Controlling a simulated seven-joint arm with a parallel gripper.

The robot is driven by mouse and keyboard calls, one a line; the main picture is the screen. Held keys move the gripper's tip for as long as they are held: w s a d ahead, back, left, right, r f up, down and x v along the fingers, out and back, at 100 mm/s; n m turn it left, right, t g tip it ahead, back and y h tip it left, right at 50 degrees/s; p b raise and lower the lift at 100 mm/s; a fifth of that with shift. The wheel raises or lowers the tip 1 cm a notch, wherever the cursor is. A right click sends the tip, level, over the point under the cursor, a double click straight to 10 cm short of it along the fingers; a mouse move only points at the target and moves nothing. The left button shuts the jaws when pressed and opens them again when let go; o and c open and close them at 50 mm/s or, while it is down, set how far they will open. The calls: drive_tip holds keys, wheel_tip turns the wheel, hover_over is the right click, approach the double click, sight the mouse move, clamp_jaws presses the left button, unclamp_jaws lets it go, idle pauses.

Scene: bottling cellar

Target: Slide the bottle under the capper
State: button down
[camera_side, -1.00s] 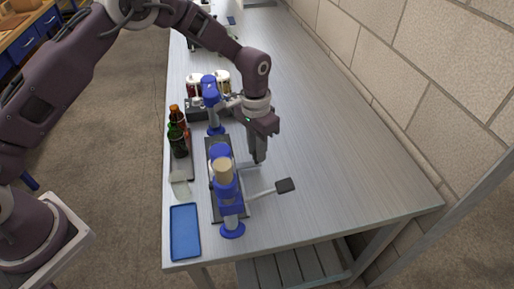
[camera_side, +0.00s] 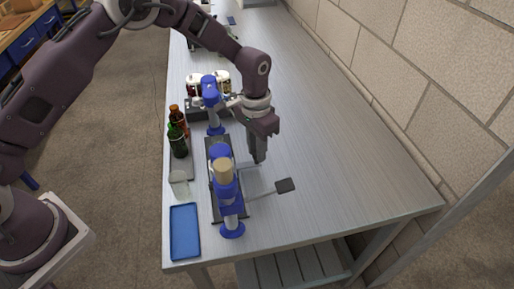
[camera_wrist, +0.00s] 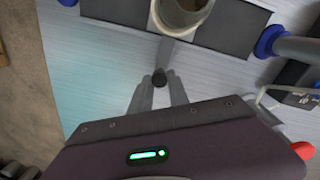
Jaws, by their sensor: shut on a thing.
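My gripper (camera_side: 258,160) is low on the track's right side.
Green (camera_side: 178,141) and brown (camera_side: 179,121) bottles stand left of the track. A lever with a black pad (camera_side: 285,185) sticks out right of the capper. The bench's right side is clear.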

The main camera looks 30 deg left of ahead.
drive_tip(key=s+d, duration=0.7)
drive_tip(key=shift+s+d, duration=0.25)
drive_tip(key=c, duration=1.3)
unclamp_jaws()
drive_tip(key=shift+o, duration=0.2)
wheel_tip(320, 180, up, 7)
drive_tip(key=shift+a, duration=0.15)
